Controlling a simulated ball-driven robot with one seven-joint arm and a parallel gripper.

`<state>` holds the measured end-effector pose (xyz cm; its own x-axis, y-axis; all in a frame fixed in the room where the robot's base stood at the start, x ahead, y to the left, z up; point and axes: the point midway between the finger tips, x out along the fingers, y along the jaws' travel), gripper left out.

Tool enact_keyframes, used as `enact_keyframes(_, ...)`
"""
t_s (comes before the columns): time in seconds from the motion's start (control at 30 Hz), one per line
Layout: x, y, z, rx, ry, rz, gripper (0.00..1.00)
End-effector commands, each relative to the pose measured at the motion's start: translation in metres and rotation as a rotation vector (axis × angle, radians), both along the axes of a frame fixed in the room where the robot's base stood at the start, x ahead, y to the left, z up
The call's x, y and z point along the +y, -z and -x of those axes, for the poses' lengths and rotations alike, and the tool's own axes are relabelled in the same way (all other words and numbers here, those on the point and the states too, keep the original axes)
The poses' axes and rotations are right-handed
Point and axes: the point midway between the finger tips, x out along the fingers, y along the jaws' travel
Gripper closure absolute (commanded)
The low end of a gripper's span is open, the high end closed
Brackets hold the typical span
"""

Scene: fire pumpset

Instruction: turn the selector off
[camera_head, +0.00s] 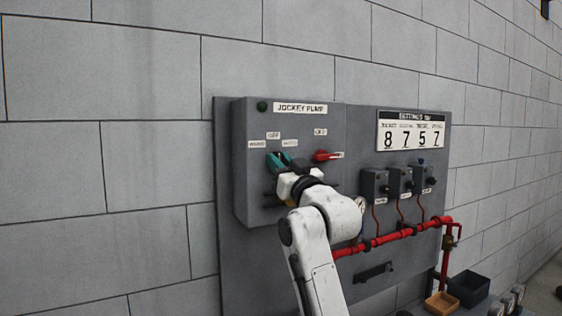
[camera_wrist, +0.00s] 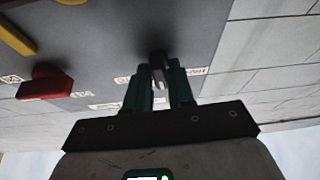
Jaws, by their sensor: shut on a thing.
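The selector is a dark knob (camera_wrist: 156,62) on the front of the grey JOCKEY PUMP box (camera_head: 240,165). Small white labels stand around it, one of them OFF (camera_head: 273,135) above it in the head view. My gripper (camera_head: 281,161) is at the knob, with its teal fingers against the box front. In the wrist view my gripper (camera_wrist: 160,80) has one finger on each side of the knob and is shut on it. The fingers hide most of the knob in the head view. I cannot tell which label its pointer faces.
A red rotary handle (camera_head: 326,155) sits close to the right of my gripper. Three small switch boxes (camera_head: 400,182) and a red pipe (camera_head: 400,235) are farther right. A number board (camera_head: 410,133) hangs above. The wall on the left is clear.

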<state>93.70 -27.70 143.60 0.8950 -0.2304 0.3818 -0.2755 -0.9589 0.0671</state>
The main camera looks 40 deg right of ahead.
Motion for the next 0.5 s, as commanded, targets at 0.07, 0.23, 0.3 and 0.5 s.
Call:
enact_keyframes(0.07,0.0013,0.0012,-0.0014,-0.003,-0.002,-0.027,1.00)
enact_keyframes(0.23,0.0005,0.0015,-0.0010,-0.012,0.000,-0.058,1.00)
enact_keyframes(0.3,0.0005,0.0016,-0.0010,-0.014,-0.001,-0.064,1.00)
enact_keyframes(0.5,0.0005,0.0016,-0.0009,-0.015,-0.001,-0.067,1.00)
